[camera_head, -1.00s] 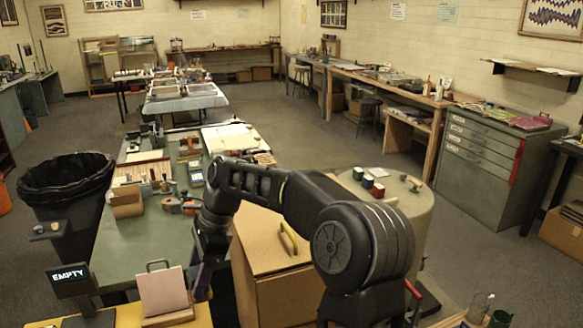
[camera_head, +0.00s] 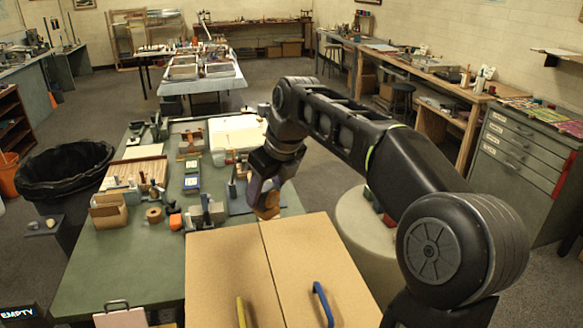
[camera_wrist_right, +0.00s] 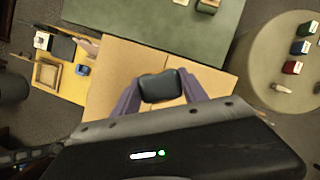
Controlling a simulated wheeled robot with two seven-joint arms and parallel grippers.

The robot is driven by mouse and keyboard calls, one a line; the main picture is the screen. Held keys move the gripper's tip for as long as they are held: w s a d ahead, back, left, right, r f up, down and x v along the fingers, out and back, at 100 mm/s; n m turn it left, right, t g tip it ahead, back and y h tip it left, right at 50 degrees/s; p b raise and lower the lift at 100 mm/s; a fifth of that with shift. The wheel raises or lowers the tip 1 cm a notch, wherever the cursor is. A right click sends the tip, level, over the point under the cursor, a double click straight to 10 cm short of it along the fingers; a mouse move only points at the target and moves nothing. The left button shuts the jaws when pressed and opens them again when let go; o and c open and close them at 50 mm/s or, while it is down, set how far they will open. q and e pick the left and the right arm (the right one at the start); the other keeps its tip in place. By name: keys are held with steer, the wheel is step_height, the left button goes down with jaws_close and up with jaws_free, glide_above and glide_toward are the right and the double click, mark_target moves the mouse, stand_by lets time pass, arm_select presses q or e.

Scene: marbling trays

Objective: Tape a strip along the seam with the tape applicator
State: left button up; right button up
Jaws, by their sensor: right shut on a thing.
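A cardboard box (camera_head: 222,268) stands at the front with its two top flaps closed. The seam (camera_head: 272,268) runs between the flaps, away from me. My right gripper (camera_head: 268,190) is above the box's far edge, near the seam's far end. In the right wrist view a dark block, the applicator's grip (camera_wrist_right: 161,86), sits between the purple fingers. I cannot tell whether the applicator touches the cardboard. My left gripper is out of view.
A yellow handle (camera_head: 240,312) and a blue handle (camera_head: 323,303) show at the box top's near part. Beyond the box, a green table (camera_head: 125,260) carries several tools and blocks. A black-lined bin (camera_head: 65,175) stands left. A round stand (camera_head: 362,240) is at the right.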

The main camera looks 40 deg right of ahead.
mark_target(266, 218)
steer(key=shift+d+r, duration=0.1)
steer(key=shift+r, duration=0.05)
steer(key=shift+a+r, duration=0.15)
steer(key=shift+a, duration=0.1)
steer(key=shift+d, duration=0.1)
steer(key=shift+f, duration=0.85)
step_height(266, 218, down, 4)
steer(key=shift+r+b, duration=0.1)
steer(key=shift+b, duration=0.75)
steer(key=shift+f+b, duration=0.3)
steer(key=shift+f+b, duration=0.7)
steer(key=shift+f, duration=0.3)
